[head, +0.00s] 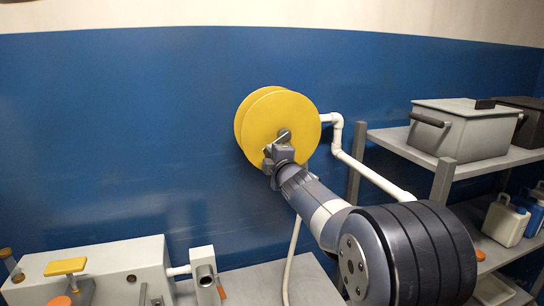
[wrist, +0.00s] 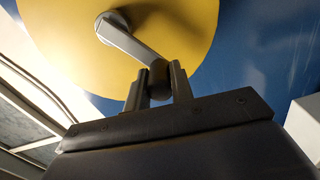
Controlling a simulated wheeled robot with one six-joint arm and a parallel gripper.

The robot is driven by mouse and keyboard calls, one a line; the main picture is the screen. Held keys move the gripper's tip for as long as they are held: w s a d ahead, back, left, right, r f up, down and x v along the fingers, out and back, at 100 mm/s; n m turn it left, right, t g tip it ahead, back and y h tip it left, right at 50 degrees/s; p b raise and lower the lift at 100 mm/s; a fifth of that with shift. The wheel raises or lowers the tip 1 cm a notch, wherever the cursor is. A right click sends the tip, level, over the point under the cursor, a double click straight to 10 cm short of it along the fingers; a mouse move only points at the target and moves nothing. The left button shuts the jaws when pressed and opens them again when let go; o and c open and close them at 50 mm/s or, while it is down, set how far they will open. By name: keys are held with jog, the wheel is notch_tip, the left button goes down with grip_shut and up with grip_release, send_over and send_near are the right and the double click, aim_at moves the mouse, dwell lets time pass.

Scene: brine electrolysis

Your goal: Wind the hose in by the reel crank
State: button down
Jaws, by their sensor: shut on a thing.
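The hose reel (head: 285,112) is a pair of yellow discs in front of the blue wall. Its grey crank arm (wrist: 128,40) runs from the hub down to the right in the wrist view and ends in a dark crank knob (wrist: 158,82). My gripper (wrist: 158,88) is shut on this knob, with one finger on each side. In the head view my gripper (head: 277,155) is in front of the lower part of the near disc and hides most of the crank. A white hose (head: 291,262) hangs below the reel, partly behind my arm.
A white pipe (head: 360,168) runs from beside the reel down to the right. A shelf rack (head: 446,178) on the right holds a grey lidded bin (head: 460,128) and several jugs (head: 505,220). A pale housing (head: 105,270) with a yellow handle stands at the lower left.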

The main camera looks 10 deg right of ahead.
jog(key=c, duration=1.2)
grip_release()
jog(key=shift+c, duration=0.2)
jog(key=shift+s, duration=0.1)
jog(key=s+d+b, duration=0.2)
jog(key=s, duration=0.8)
jog(key=shift+s, duration=0.2)
jog(key=shift+d, duration=0.1)
